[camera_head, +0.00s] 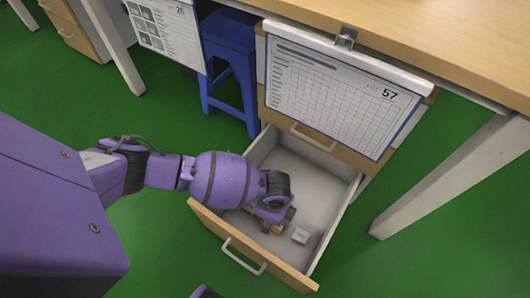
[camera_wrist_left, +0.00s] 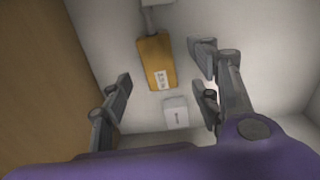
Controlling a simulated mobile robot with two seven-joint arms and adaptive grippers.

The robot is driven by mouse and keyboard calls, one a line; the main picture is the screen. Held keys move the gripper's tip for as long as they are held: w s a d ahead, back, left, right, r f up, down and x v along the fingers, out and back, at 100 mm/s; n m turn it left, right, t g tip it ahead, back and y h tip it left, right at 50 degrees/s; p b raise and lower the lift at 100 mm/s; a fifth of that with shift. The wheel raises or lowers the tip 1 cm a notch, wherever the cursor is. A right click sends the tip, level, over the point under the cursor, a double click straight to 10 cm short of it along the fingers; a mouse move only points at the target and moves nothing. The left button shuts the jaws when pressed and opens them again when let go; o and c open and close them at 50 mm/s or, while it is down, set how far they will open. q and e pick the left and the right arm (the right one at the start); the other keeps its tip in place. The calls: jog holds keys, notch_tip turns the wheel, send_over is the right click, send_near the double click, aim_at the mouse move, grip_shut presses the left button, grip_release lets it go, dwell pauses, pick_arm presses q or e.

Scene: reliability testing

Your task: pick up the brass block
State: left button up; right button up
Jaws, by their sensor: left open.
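The brass block (camera_wrist_left: 157,58) lies on the floor of the open drawer. It is golden yellow with a small white label at one end. In the head view, only a small part of the brass block (camera_head: 278,230) shows beside my gripper. My left gripper (camera_head: 272,218) reaches down into the drawer near its front panel. In the wrist view, the left gripper (camera_wrist_left: 165,78) is open, with its fingers apart on either side of the block in the picture. I cannot tell the height gap or any contact. My right gripper is not in view.
A white block (camera_wrist_left: 176,112) lies close to the brass block; it also shows in the head view (camera_head: 300,235). The drawer (camera_head: 333,222) has walls close around my gripper. A clipboard sheet (camera_head: 330,95) hangs above it. A blue stool (camera_head: 230,60) stands behind.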

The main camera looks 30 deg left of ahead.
pick_arm(q)
notch_tip(320, 180, down, 4)
jog(key=shift+f+b, duration=0.1)
jog(key=shift+b, duration=1.1)
jog(key=shift+c, duration=0.2)
grip_shut()
